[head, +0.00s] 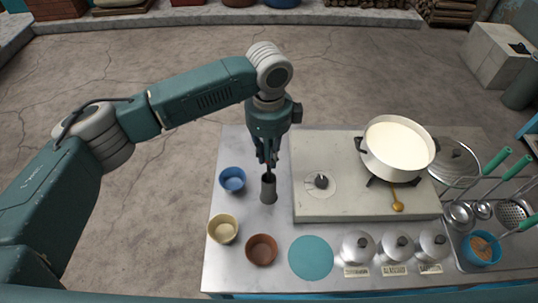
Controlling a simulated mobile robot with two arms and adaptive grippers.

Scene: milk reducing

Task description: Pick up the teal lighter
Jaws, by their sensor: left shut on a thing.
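My left gripper (267,162) points straight down over a dark grey cylindrical cup (269,192) on the metal table. Its fingers are closed together on a thin thing just above the cup's mouth. I take this for the teal lighter, but the fingers hide most of it and its shape is hard to make out. I cannot tell whether its lower end is still inside the cup. My right gripper is not in view.
A blue bowl (232,179), a cream bowl (223,229) and a brown bowl (261,250) stand left of and below the cup. The stove (330,208) with a white pot of milk (397,144) is at right. Lidded jars (358,246) and a teal disc (311,258) lie in front.

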